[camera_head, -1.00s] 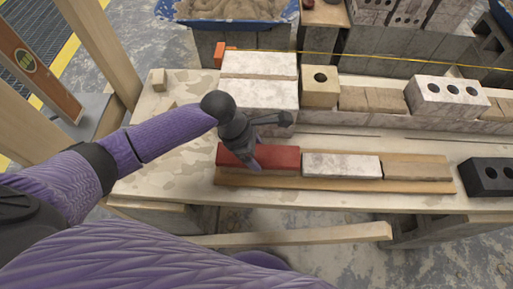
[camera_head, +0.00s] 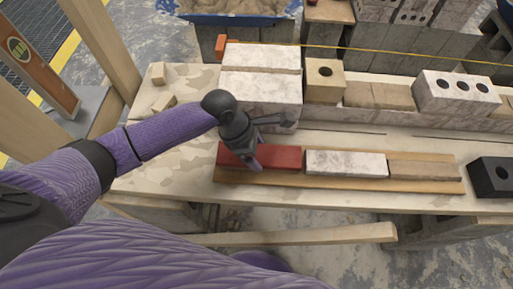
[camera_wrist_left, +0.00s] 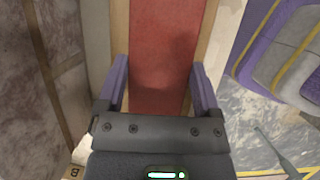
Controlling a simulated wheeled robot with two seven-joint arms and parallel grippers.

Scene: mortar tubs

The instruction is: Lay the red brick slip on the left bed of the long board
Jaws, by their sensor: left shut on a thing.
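The red brick slip (camera_head: 284,158) is at the left end of the long board (camera_head: 340,182), over its left bed and lined up with the board. Whether it rests fully on the bed I cannot tell. My left gripper (camera_head: 253,162) is shut on the slip from above. In the left wrist view its fingers (camera_wrist_left: 159,78) stand on both long sides of the red slip (camera_wrist_left: 165,40). A whitish slip (camera_head: 346,163) lies in the middle of the board and a tan slip (camera_head: 425,170) at its right. My right gripper is not in view.
Behind the board stand large pale blocks (camera_head: 262,58), a tan block with a hole (camera_head: 325,80) and a pale three-hole brick (camera_head: 455,92). A yellow string line (camera_head: 400,55) runs above them. A black holed brick (camera_head: 492,176) sits right of the board.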

